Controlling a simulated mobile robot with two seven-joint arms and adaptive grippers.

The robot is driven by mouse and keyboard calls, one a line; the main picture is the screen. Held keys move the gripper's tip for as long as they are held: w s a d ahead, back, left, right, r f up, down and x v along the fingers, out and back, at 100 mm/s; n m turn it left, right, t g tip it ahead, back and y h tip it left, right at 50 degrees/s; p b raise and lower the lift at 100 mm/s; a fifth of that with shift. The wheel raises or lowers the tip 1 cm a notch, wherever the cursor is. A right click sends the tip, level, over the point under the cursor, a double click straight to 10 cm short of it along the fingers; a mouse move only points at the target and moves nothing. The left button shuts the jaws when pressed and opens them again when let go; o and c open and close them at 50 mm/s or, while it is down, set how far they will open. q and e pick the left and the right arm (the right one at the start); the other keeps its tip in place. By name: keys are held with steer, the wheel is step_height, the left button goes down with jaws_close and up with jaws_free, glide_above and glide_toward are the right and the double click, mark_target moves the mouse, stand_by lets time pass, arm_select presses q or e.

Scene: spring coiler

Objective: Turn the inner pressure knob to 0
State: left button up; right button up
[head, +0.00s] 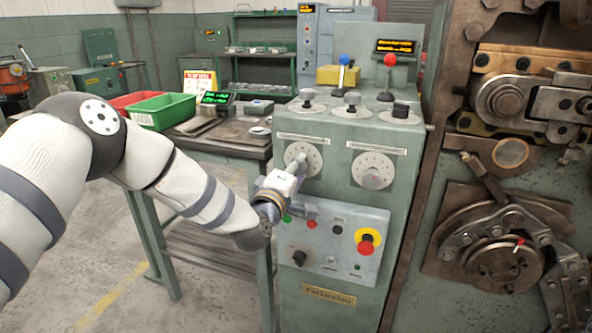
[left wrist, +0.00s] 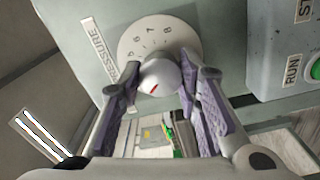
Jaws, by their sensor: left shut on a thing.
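The pressure knob (left wrist: 160,78) is a rounded pale knob with a red mark, at the centre of a white numbered dial (left wrist: 150,38). The word PRESSURE shows on a label strip (left wrist: 101,48) beside it. Digits around 5 to 8 are readable; 0 is not visible. In the head view this is the left of two dials (head: 293,150) on the green machine front, partly covered by my gripper. My left gripper (head: 297,168) is shut on the knob, a finger on each side in the left wrist view (left wrist: 163,84). My right gripper is not in view.
A second dial (head: 372,170) is just right of the gripped one. Below is a button panel with a red and yellow emergency stop (head: 367,241). Levers with blue and red balls (head: 389,60) stand on top. A workbench with a green bin (head: 163,111) is at left.

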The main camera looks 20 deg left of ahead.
arm_select(q)
steer(key=n+b, duration=0.6)
steer(key=n, duration=0.9)
steer(key=shift+d+n, duration=0.1)
steer(key=shift+n, duration=0.2)
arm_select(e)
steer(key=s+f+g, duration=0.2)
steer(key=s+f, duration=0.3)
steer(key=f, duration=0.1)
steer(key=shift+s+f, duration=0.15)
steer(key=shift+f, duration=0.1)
arm_select(q)
steer(key=shift+r+n, duration=0.15)
steer(key=shift+n, duration=0.15)
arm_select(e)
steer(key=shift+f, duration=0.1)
arm_select(q)
steer(key=o, duration=1.1)
steer(key=shift+o, duration=0.2)
steer(key=s, duration=1.2)
steer(key=shift+a, duration=0.25)
